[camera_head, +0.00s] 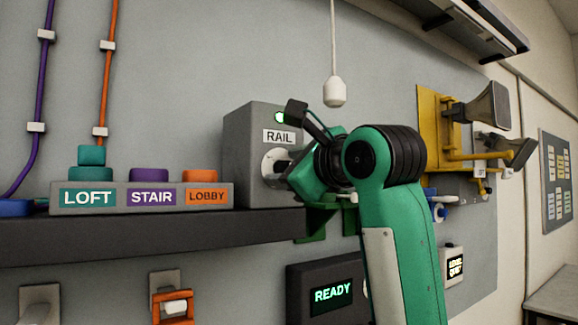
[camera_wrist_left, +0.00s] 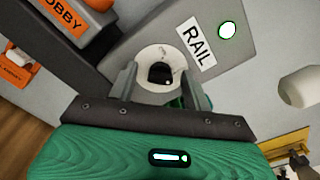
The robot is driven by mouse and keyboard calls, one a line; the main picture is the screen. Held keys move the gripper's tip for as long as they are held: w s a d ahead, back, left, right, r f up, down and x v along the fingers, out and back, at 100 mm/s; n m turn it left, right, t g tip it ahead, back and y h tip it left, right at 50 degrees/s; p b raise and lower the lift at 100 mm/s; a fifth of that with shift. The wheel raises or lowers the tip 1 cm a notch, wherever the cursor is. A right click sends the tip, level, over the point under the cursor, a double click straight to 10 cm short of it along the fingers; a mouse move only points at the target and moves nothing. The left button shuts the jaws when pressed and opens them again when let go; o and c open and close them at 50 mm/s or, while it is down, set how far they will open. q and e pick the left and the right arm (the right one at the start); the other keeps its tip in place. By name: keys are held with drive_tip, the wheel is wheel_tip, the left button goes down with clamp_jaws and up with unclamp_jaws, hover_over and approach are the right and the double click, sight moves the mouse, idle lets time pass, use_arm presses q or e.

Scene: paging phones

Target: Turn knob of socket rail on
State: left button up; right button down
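The socket rail is a grey box (camera_head: 247,143) labelled RAIL on the wall shelf, with a lit green lamp (camera_head: 280,117) above the label. On its front is a white round dial (camera_head: 268,163) with a dark knob; in the left wrist view the knob (camera_wrist_left: 160,73) shows at the dial's middle. My left gripper (camera_head: 285,168) is right at the dial. In the left wrist view its two fingers (camera_wrist_left: 160,88) stand apart on either side of the knob, with visible gaps. Contact with the dial is hard to tell. My right gripper is in neither view.
A block labelled LOFT, STAIR and LOBBY (camera_head: 142,198) sits left on the dark shelf (camera_head: 150,235). A white pull (camera_head: 334,92) hangs on a cord above my wrist. A READY display (camera_head: 332,293) is below. A yellow bracket with horns (camera_head: 432,130) is to the right.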

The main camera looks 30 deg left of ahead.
use_arm(q)
drive_tip(key=shift+s+d, duration=0.15)
drive_tip(key=shift+d, duration=0.1)
drive_tip(key=b+v, duration=0.3)
drive_tip(key=v, duration=1)
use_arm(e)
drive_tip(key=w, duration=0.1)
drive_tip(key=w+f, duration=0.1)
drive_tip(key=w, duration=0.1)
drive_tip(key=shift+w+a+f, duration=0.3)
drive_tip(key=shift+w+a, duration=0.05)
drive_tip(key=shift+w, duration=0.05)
use_arm(q)
drive_tip(key=shift+d, duration=0.15)
